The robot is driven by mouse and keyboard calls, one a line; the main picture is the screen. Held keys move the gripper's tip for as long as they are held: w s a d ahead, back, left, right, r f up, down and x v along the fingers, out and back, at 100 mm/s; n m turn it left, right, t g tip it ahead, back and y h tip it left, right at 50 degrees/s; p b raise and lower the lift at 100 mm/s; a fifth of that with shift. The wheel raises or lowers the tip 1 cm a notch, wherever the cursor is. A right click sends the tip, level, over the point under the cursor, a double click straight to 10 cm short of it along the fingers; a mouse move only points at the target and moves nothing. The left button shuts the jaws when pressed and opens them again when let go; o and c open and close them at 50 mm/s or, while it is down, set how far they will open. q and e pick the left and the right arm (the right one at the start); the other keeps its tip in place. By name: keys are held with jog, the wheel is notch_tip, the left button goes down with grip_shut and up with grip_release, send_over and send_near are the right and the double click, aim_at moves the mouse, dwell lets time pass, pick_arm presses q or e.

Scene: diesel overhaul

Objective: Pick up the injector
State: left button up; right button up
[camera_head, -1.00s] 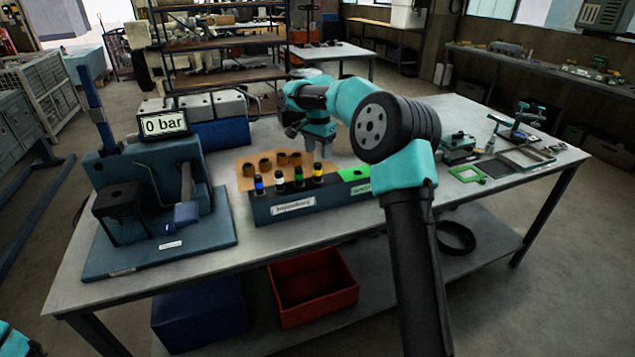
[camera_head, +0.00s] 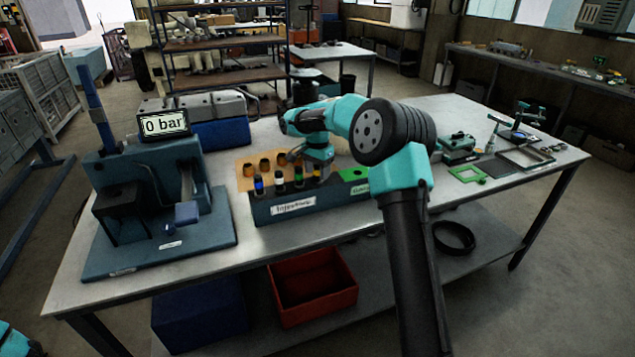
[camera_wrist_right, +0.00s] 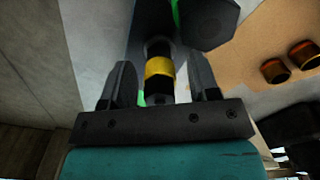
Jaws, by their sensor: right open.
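The injector rack (camera_head: 340,200) is a dark block labelled as injectors on the bench. Injectors with blue (camera_head: 258,186), white (camera_head: 279,183) and green (camera_head: 299,177) bands stand upright in it. A yellow-banded injector (camera_head: 317,171) is at the right end of the row, partly covered by my right gripper (camera_head: 318,165). In the right wrist view, the yellow-banded injector (camera_wrist_right: 160,70) lies between the two spread fingers of my right gripper (camera_wrist_right: 163,82), with gaps on both sides. My left gripper is out of view.
A test stand (camera_head: 150,190) with a "0 bar" display (camera_head: 164,124) stands at the left. An orange-brown mat with several brown cups (camera_head: 265,165) lies behind the rack. A green patch (camera_head: 353,174) marks the rack's right end. A red bin (camera_head: 312,285) is below.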

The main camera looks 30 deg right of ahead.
jog(key=shift+f, duration=0.85)
jog(key=shift+c, duration=0.3)
grip_shut()
jog(key=shift+r, duration=0.1)
